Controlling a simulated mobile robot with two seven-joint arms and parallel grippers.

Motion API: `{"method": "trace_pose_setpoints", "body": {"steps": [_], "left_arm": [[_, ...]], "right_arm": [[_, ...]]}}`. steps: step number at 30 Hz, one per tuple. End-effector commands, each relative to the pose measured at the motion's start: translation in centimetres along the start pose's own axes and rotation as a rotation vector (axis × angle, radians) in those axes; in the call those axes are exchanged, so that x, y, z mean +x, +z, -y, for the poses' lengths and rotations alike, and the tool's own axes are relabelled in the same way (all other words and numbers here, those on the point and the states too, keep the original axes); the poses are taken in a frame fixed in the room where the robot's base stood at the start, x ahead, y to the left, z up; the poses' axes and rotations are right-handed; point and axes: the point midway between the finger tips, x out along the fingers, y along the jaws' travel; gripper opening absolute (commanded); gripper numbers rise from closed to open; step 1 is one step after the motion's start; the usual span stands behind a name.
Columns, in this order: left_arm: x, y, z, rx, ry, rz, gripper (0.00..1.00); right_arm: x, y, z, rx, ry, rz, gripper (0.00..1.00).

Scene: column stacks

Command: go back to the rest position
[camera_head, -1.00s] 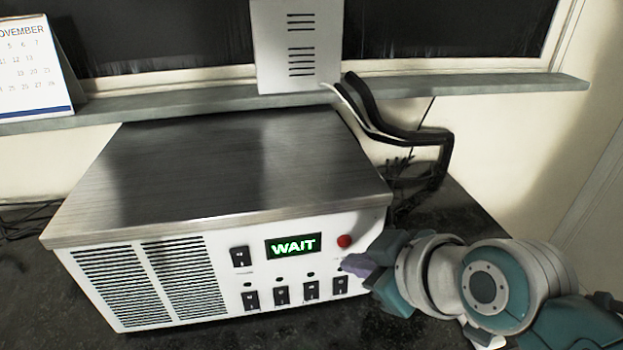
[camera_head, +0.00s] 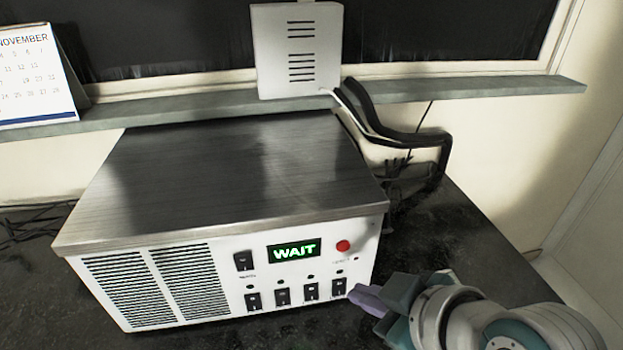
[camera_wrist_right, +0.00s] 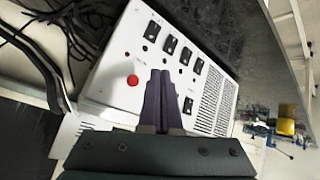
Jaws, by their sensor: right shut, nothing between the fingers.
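My right gripper (camera_head: 362,296) is at the lower right in the head view, in front of the right end of a white machine's panel. Its purple fingers are shut together and empty. I cannot tell whether the fingertips touch the panel. The machine (camera_head: 225,262) has a brushed metal top and a green display (camera_head: 294,251) reading WAIT. Its red button (camera_head: 343,246) also shows in the right wrist view (camera_wrist_right: 132,80). My left gripper is out of view.
A dark worktop (camera_head: 455,225) carries the machine. Black cables (camera_head: 430,140) run behind its right side. A vented white box (camera_head: 298,55) and a calendar (camera_head: 30,75) stand by the window sill (camera_head: 490,90).

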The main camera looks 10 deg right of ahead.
Motion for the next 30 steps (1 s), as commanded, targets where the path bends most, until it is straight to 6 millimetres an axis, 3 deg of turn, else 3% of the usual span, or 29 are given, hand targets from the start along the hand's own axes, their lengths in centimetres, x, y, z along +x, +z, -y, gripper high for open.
{"method": "trace_pose_setpoints", "body": {"steps": [5, 8, 15, 24, 25, 30], "left_arm": [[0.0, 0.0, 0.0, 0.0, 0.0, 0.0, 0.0], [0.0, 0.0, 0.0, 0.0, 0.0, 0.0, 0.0], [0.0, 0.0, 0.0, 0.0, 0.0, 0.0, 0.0], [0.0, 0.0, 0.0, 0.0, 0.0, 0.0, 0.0], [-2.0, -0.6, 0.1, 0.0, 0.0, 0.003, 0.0], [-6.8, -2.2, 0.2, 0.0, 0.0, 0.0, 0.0]], "right_arm": [[-0.4, 0.2, 0.1, 0.01, -0.007, 0.012, 0.0], [-2.1, 1.0, 0.6, 0.05, -0.03, 0.061, 0.0], [-10.4, 4.3, 1.9, 0.247, -0.049, 0.301, 0.0], [-20.7, 7.0, 2.4, 0.477, 0.047, 0.542, 0.0], [-21.8, 5.4, 1.8, 0.474, 0.044, 0.537, 0.0], [-24.9, 2.0, 0.6, 0.471, 0.041, 0.535, 0.0]]}}
